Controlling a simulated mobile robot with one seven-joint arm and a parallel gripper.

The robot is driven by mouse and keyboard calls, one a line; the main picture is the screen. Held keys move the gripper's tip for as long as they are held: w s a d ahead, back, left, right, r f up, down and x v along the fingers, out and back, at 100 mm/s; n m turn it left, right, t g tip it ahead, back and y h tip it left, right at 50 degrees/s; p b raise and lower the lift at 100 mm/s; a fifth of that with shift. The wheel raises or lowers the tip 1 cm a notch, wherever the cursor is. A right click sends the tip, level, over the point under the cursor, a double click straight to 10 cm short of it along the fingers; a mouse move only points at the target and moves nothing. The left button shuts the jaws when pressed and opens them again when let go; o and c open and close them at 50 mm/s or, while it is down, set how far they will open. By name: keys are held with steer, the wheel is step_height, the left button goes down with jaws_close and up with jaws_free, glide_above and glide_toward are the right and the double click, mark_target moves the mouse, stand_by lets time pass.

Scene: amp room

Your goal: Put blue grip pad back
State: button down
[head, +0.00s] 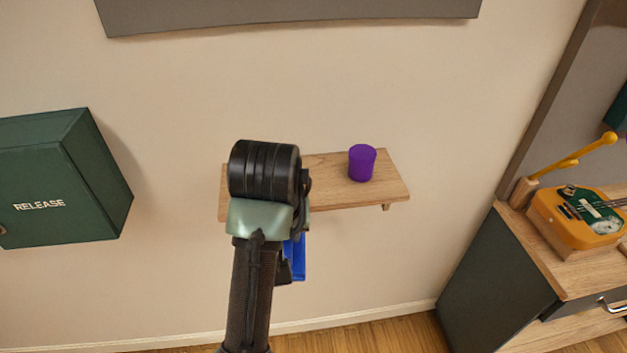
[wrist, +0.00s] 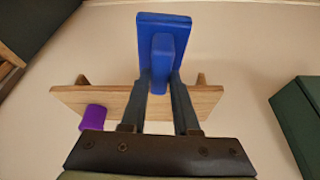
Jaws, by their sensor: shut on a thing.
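My gripper (wrist: 160,85) is shut on the blue grip pad (wrist: 164,28), with one finger on each side of the pad's raised middle block. In the head view only a small part of the blue grip pad (head: 297,262) shows, to the right of my arm and below the shelf's level in the picture. The rest of it, and my fingers, are hidden behind my arm there. The wooden wall shelf (head: 330,182) is partly covered by my arm. In the wrist view the shelf (wrist: 207,98) lies behind my fingers.
A purple cup (head: 362,163) stands on the shelf's right part; it also shows in the wrist view (wrist: 94,118). A green box (head: 60,180) marked RELEASE is on the wall at left. A cabinet at right bears a yellow guitar-like object (head: 570,222) and a yellow lever (head: 580,155).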

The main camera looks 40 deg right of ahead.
steer(key=s+a+f+n+y, duration=0.1)
steer(key=s+a+f+n, duration=0.1)
steer(key=a+f, duration=0.4)
steer(key=s+a+f+n+y, duration=0.1)
steer(key=s+a+f+n, duration=0.2)
steer(key=a+f, duration=0.3)
steer(key=s+a+f+n+t, duration=0.1)
steer(key=s+a+f+n, duration=0.1)
steer(key=a+f, duration=0.5)
steer(key=shift+s+a+n+y, duration=0.4)
steer(key=shift+s+a, duration=0.15)
steer(key=shift+a, duration=0.45)
